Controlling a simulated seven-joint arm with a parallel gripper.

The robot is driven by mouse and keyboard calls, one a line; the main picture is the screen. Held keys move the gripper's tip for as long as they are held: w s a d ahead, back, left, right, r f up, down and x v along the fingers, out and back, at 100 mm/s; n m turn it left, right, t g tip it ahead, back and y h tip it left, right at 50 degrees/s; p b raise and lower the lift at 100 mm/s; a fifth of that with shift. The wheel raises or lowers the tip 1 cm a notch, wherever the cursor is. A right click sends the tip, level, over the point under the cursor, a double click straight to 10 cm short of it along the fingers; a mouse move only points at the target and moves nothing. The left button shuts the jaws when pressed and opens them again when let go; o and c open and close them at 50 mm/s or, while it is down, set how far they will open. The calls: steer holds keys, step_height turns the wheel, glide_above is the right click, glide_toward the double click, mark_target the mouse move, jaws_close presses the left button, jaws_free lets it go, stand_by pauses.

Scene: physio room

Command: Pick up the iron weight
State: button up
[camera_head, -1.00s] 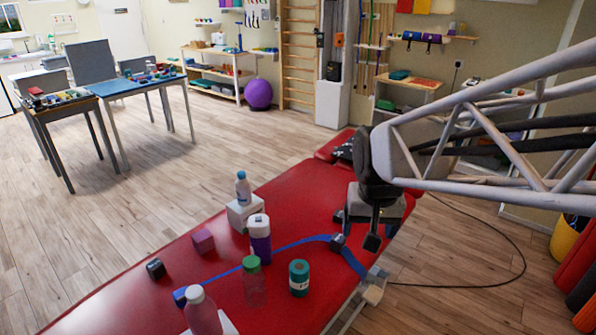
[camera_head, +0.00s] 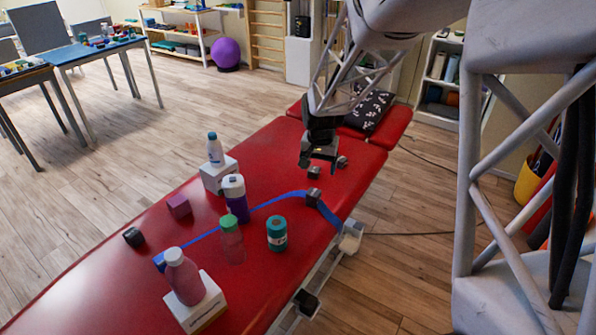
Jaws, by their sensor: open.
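Several small dark blocks lie on the red treatment table (camera_head: 120,290), and I cannot tell for certain which is the iron weight. One dark block (camera_head: 133,237) lies at the left edge. Another (camera_head: 314,197) sits on the blue band's right part. Two more dark pieces (camera_head: 314,173) and (camera_head: 342,161) lie just below and right of my gripper. My gripper (camera_head: 319,165) points down over the table's far part, open, with nothing seen between its fingers. Its height above the table is hard to judge.
A blue band (camera_head: 270,203) runs across the table. Around it stand a purple-and-white bottle (camera_head: 236,200), a green-capped bottle (camera_head: 231,240), a teal roll (camera_head: 277,233), a purple cube (camera_head: 179,206), a pink bottle (camera_head: 183,278) and a blue-capped bottle (camera_head: 215,150) on white boxes. A dark patterned cushion (camera_head: 368,110) lies at the far end.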

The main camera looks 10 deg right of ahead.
steer(key=m, duration=0.2)
glide_above(314, 192)
steer(key=shift+g, duration=0.4)
steer(key=f, duration=1.5)
steer(key=shift+a, duration=0.2)
steer(key=shift+f, duration=1.2)
steer(key=shift+d+f, duration=0.15)
steer(key=shift+f, duration=2.45)
jaws_close()
